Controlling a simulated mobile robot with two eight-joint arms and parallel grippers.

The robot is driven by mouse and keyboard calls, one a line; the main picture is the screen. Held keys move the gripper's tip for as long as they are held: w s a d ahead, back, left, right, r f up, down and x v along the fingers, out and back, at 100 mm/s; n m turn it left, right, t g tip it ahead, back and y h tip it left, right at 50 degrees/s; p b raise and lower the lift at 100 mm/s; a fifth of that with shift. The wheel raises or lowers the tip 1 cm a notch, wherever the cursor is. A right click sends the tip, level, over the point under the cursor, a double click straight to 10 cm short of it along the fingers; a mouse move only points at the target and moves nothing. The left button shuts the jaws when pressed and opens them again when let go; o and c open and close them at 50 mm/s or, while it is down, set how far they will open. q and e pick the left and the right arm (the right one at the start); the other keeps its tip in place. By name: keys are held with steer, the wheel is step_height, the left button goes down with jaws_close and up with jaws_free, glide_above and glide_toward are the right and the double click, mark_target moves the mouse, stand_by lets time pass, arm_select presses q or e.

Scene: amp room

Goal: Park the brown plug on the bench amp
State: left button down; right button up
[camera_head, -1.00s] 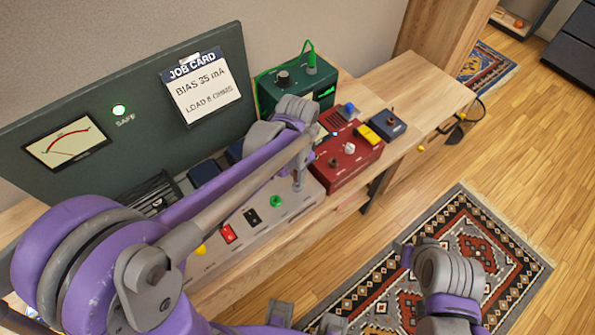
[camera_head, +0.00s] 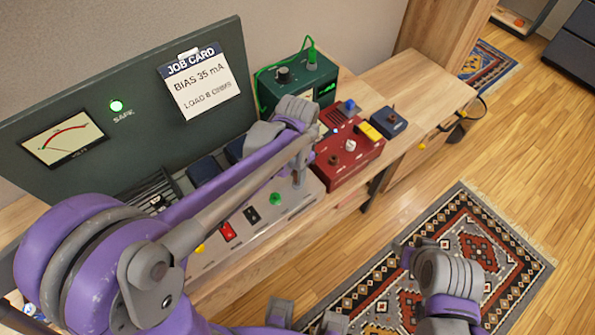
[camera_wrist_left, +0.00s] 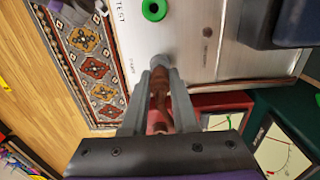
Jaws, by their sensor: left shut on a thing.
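My left gripper (camera_wrist_left: 160,100) is shut on the brown plug (camera_wrist_left: 160,93) in the left wrist view. The plug lies between the two grey fingers, and a grey round post or tip (camera_wrist_left: 161,62) shows just past it against the bench amp's panel. I cannot tell whether the plug is seated there. The bench amp (camera_head: 299,203) is a pale metal chassis with a green ring and red and black parts. In the head view my left gripper (camera_head: 299,178) points down over its right end; the plug is hidden there. Parts of my right arm show at lower right; its fingers are unclear.
A green box (camera_head: 300,82) stands behind. The dark panel (camera_head: 140,150) carries a meter and job card.

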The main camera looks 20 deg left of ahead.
arm_select(q)
steer(key=shift+f+b, duration=0.4)
steer(key=shift+f, duration=0.2)
steer(key=c, duration=0.6)
jaws_free()
step_height(320, 180, up, 11)
steer(key=shift+f+p, duration=0.1)
steer(key=shift+p, duration=0.35)
steer(key=shift+s+a+f+n+t, duration=1)
steer(key=shift+s+n, duration=0.25)
steer(key=shift+s, duration=1.1)
steer(key=shift+s+a+f+n+t, duration=0.8)
steer(key=shift+s+a+f+n, duration=0.4)
steer(key=shift+s, duration=1.1)
steer(key=shift+s+a+f+n+t, duration=0.9)
steer(key=shift+s+a+n, duration=0.35)
steer(key=shift+s, duration=1.1)
